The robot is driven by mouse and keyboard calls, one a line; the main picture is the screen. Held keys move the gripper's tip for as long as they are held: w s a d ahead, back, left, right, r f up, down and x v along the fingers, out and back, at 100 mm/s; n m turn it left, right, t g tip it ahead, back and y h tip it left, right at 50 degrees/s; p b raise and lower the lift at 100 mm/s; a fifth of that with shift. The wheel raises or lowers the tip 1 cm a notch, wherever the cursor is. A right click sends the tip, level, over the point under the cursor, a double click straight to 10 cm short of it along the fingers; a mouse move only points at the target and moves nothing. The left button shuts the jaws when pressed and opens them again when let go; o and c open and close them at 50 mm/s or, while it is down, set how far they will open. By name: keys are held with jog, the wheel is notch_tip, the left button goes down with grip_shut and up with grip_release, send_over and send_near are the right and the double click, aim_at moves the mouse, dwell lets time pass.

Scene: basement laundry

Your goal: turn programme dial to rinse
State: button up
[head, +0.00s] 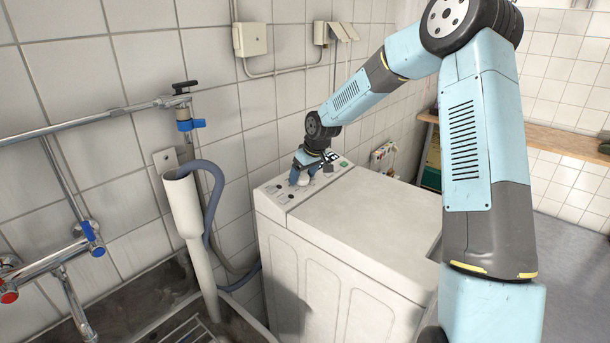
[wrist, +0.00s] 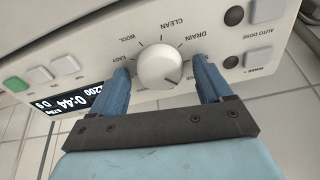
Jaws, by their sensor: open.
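The programme dial (wrist: 160,66) is a round white knob on the white control panel of the washing machine (head: 365,220). A small dark mark shows on the knob's lower right part. My gripper (wrist: 161,70) is open, with one blue finger on each side of the dial and a small gap seeming to show at each side. In the head view my gripper (head: 304,177) is down at the panel.
A lit display (wrist: 80,103), a green button (wrist: 17,84) and white buttons (wrist: 66,65) lie left of the dial. More buttons and AUTO DOSE lie right. A tiled wall (head: 120,70) stands behind the machine; a sink (head: 200,330) with a grey hose (head: 215,195) is at left.

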jog(key=v, duration=1.3)
jog(key=shift+r, duration=0.25)
jog(key=shift+s+d, duration=0.1)
jog(key=shift+s, duration=0.1)
jog(key=s+d+r+m+h, duration=0.1)
jog(key=s+d+r, duration=0.25)
jog(key=s, duration=0.35)
jog(key=s+d+r+m+t+h, duration=0.15)
jog(key=s+r, duration=0.25)
jog(key=s, duration=0.4)
jog(key=s+d+r+m+h, duration=0.1)
jog(key=s+d+r, duration=0.2)
jog(key=s, duration=0.4)
jog(key=s+d+m, duration=0.2)
jog(key=s, duration=0.7)
jog(key=s+d+m, duration=0.2)
jog(key=s+d, duration=0.1)
jog(key=s, duration=0.6)
jog(key=shift+d+r+t, duration=0.3)
jog(key=shift+r+t, duration=0.1)
jog(key=shift+t, duration=0.05)
